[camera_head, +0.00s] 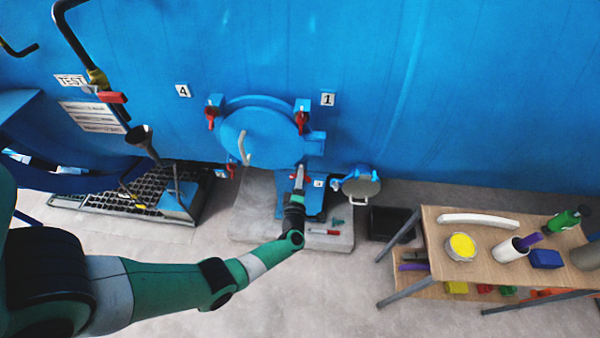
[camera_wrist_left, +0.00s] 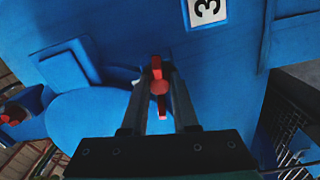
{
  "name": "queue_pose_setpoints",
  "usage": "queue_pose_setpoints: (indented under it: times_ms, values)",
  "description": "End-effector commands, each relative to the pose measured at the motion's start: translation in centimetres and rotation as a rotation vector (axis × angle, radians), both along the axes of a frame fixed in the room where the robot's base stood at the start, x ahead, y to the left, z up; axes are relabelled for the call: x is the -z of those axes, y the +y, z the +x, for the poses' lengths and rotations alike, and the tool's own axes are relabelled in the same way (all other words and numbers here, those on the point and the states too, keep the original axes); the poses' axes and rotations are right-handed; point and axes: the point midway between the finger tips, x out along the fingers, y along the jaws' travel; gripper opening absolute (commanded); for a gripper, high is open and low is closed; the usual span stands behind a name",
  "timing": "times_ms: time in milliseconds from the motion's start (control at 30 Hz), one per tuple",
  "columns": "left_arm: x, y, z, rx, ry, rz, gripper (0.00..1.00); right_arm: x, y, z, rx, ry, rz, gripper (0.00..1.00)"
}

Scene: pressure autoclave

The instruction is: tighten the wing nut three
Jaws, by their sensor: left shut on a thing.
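The blue round autoclave door (camera_head: 262,137) is closed against the blue tank, with red wing nuts around its rim. Wing nut three (camera_wrist_left: 158,86), red with two wings, sits between my left gripper's fingers (camera_wrist_left: 160,92), below the label "3" (camera_wrist_left: 205,10) in the left wrist view. In the head view my left gripper (camera_head: 299,178) reaches up to the door's lower right, by a small label (camera_head: 318,183). It is shut on this wing nut, and the fingers partly hide it. My right gripper is in neither view.
Other red wing nuts show at upper left (camera_head: 211,118) and upper right (camera_head: 300,121). A wooden table (camera_head: 435,232) with a cup, tools and a blue box stands at right. A grated platform (camera_head: 110,192) lies at left.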

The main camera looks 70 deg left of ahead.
Motion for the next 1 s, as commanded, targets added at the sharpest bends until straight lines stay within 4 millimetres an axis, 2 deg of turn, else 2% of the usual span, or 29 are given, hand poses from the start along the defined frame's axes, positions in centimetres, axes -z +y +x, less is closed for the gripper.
queue_pose_setpoints:
  times_ms: [1000]
  values:
    - [-0.4,-0.1,0.2,-0.001,0.828,0.492,0.00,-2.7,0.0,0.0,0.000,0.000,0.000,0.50]
